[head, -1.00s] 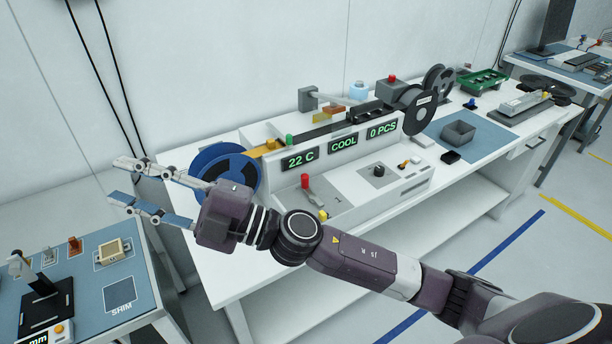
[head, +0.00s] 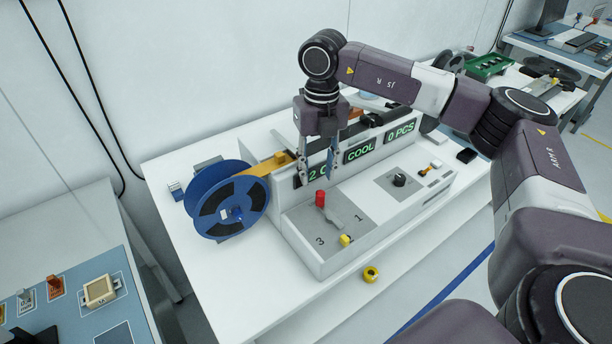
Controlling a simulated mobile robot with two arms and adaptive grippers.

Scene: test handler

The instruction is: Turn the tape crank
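A white tape machine on the bench has a large blue reel (head: 228,203) at its left end, with yellow tape (head: 268,166) running from it. A grey crank arm (head: 333,215) with an upright red handle (head: 320,198) sits on the machine's lower deck, beside the marks 1 and 3. A yellow stub (head: 346,240) stands in front of it. My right gripper (head: 317,176) points down above the red handle, fingers apart and empty. I cannot tell whether a fingertip touches the handle. My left gripper is not in view.
A black dial (head: 399,180) sits right of the crank. A small yellow roll (head: 371,274) lies on the bench in front of the machine. A side table with a beige block (head: 100,290) is at lower left. The bench front left is clear.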

